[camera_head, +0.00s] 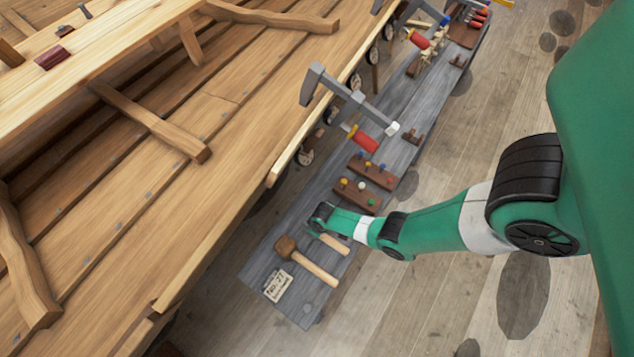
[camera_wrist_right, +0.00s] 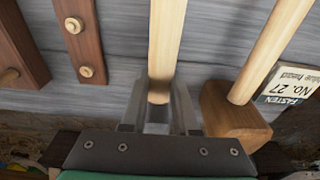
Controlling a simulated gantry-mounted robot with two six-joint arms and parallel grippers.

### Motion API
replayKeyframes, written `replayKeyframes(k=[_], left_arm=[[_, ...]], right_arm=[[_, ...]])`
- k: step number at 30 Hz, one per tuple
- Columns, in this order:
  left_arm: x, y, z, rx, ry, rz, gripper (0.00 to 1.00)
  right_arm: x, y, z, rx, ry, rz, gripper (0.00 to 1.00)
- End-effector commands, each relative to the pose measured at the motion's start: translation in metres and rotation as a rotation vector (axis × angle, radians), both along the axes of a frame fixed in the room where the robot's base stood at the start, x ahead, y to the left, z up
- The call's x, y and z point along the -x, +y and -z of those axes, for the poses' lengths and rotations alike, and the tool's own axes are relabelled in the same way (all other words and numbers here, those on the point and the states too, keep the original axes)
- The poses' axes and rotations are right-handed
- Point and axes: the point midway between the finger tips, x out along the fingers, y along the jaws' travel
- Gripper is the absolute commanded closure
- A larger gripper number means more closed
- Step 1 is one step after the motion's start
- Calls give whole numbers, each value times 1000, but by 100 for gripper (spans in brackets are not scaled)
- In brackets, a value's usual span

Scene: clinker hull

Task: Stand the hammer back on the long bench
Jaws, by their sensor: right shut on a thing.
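My right gripper (camera_head: 318,226) is low over the near end of the long grey bench (camera_head: 256,268). In the right wrist view its fingers (camera_wrist_right: 157,112) are shut around the end of a pale wooden handle (camera_wrist_right: 167,45). This handle (camera_head: 334,243) also shows in the head view, sticking out beyond the gripper. No head shows on it, so I cannot tell for sure that it is the hammer's. Beside it a brown-headed mallet (camera_head: 286,246) lies on the bench; its block head (camera_wrist_right: 232,112) is right of my fingers. My left gripper is out of view.
A paper label (camera_head: 277,286) marked No. 27 lies by the mallet. Brown racks with coloured pegs (camera_head: 357,194) and a grey clamp with a red handle (camera_head: 362,140) are farther along the bench. The wooden hull (camera_head: 200,190) rises along the bench's left side.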

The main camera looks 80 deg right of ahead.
Motion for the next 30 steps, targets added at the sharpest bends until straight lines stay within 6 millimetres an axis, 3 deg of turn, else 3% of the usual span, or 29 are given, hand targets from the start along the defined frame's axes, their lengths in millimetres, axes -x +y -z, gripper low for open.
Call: replayKeyframes(k=[29, 30], left_arm=[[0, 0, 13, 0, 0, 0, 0], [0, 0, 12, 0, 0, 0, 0]], right_arm=[[-1, 0, 13, 1, -3, 0, 100], [-1, 0, 12, 1, -3, 0, 66]])
